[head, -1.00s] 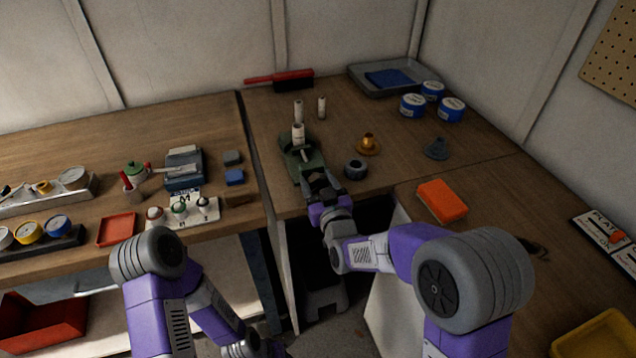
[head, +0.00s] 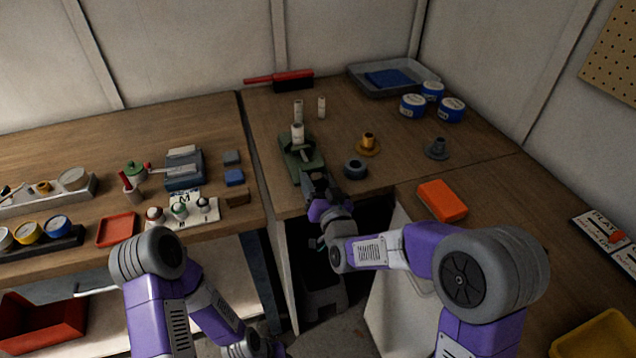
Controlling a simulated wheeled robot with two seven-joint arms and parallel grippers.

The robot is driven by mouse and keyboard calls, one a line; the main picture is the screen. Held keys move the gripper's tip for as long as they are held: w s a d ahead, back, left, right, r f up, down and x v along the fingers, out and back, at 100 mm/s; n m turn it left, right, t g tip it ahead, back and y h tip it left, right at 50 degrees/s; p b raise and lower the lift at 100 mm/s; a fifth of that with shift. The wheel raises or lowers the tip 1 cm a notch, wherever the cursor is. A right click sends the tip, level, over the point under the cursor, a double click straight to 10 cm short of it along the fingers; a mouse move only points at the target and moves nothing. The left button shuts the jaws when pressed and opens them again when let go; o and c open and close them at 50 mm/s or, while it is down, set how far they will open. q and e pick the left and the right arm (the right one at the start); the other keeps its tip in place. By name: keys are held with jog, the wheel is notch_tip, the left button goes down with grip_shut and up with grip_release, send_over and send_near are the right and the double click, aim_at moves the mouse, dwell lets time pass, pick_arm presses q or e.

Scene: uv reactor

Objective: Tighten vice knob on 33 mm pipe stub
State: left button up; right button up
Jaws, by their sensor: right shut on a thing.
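The green vice (head: 300,160) stands near the front edge of the back bench. A white pipe stub (head: 298,132) stands upright at the vice's far end. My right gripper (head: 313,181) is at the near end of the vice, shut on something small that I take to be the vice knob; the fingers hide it. Two more white stubs, the left one (head: 298,108) and the right one (head: 321,106), stand upright behind the vice. My left arm is at the lower left, and its gripper is not visible.
A dark grey ring (head: 355,168), a brass flanged fitting (head: 368,144) and a grey fitting (head: 437,148) stand right of the vice. An orange block (head: 442,200) lies on the right bench. Blue-and-white tins (head: 452,110) and a grey tray (head: 394,76) are behind.

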jog(key=shift+m, duration=1.1)
jog(key=shift+f, duration=0.1)
